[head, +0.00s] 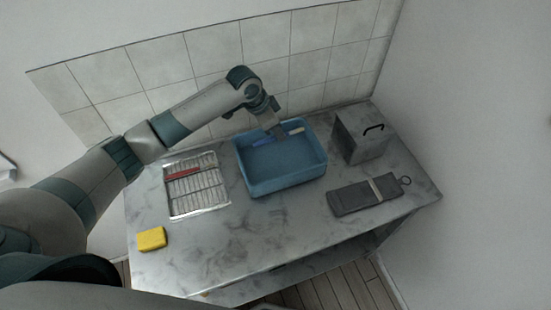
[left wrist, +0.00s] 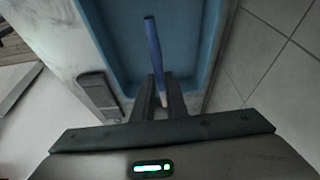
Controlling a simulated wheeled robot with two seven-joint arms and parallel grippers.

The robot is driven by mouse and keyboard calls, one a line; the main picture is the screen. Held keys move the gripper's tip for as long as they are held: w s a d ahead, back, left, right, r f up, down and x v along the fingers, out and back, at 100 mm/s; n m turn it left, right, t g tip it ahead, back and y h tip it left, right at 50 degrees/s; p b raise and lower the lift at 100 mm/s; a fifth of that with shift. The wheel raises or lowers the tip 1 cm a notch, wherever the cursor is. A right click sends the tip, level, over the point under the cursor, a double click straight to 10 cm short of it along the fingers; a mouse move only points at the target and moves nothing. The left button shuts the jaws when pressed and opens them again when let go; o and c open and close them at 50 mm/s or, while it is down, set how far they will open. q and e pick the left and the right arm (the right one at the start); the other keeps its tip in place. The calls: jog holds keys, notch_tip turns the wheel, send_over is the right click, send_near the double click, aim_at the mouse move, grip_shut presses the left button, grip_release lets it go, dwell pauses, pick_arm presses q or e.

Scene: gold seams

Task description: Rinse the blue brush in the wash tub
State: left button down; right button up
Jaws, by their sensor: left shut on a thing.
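The blue brush (head: 262,142) is held crosswise in my left gripper (head: 279,136), at the back part of the blue wash tub (head: 286,188). Its blue length sticks out to the left of the fingers and a pale end to the right. In the left wrist view the brush's blue shaft (left wrist: 153,45) runs away from the fingers over the tub (left wrist: 97,30), and a pale part sits between the fingertips (left wrist: 162,98). I cannot tell whether the brush touches the water or the tub wall. My right gripper is not in view.
A wire rack (head: 206,210) with a red brush (head: 184,173) lies left of the tub. A yellow sponge (head: 151,239) is at the front left. A grey box (head: 358,145) with a black handle and a strapped grey roll (head: 350,200) are at the right. A tiled wall stands behind.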

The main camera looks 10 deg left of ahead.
pick_arm(q)
jog(key=shift+r, duration=1.25)
jog(key=shift+s+a+r+n+b, duration=0.15)
jog(key=shift+s+n+b, duration=0.2)
jog(key=shift+b, duration=0.45)
jog(key=s+a+r+n+t+y+b, duration=0.1)
jog(key=s+a+n+b, duration=0.2)
jog(key=s+n+b, duration=0.2)
jog(key=s+a+r+n+y+b, duration=0.2)
jog(key=s+n+b, duration=0.3)
jog(key=b, duration=0.4)
jog(key=shift+s+a+r+t+y, duration=0.2)
jog(key=shift+a+t+y, duration=0.15)
jog(key=shift+a, duration=0.25)
